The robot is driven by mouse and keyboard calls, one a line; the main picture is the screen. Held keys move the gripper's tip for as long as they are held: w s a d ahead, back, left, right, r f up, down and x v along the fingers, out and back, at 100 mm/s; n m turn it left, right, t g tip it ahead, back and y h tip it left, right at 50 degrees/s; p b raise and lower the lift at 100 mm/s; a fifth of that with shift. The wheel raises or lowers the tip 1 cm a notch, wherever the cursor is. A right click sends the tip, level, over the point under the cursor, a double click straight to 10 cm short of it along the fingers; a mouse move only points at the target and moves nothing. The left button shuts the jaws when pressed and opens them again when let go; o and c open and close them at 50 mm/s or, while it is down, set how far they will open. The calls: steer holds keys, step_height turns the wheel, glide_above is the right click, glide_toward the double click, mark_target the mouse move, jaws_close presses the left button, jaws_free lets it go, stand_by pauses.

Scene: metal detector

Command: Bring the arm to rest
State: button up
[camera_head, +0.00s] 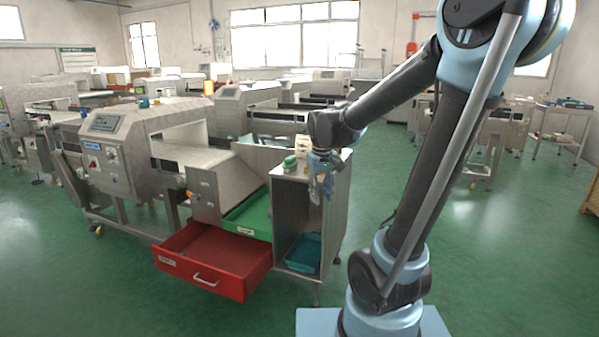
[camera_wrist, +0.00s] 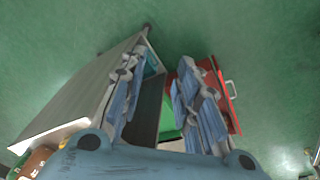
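My arm reaches from the right side of the head view across to the small steel cabinet (camera_head: 310,220). My gripper (camera_head: 321,188) hangs pointing down over the front right edge of the cabinet top. In the wrist view, the two blue-grey fingers of my gripper (camera_wrist: 160,82) stand apart. No object shows held between them. The cabinet side (camera_wrist: 85,85) lies to the left of the fingers and the red drawer (camera_wrist: 224,95) to the right, both below.
The red drawer (camera_head: 215,262) is pulled out, with a green tray (camera_head: 250,216) beside it. A teal bin (camera_head: 303,254) sits low in the cabinet. A green-topped item (camera_head: 290,163) stands on its top. A metal detector (camera_head: 125,150) is left. Green floor is open at right.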

steer(key=s+d+f+m, duration=0.2)
steer(key=s+d, duration=0.4)
steer(key=s, duration=0.3)
steer(key=s+d+f+m, duration=0.2)
steer(key=s+d+f, duration=0.3)
steer(key=s, duration=0.5)
steer(key=shift+s+d+f+m, duration=0.2)
steer(key=shift+s+d+m, duration=0.1)
steer(key=shift+d, duration=0.1)
steer(key=shift+w+f, duration=0.2)
steer(key=shift+w, duration=0.3)
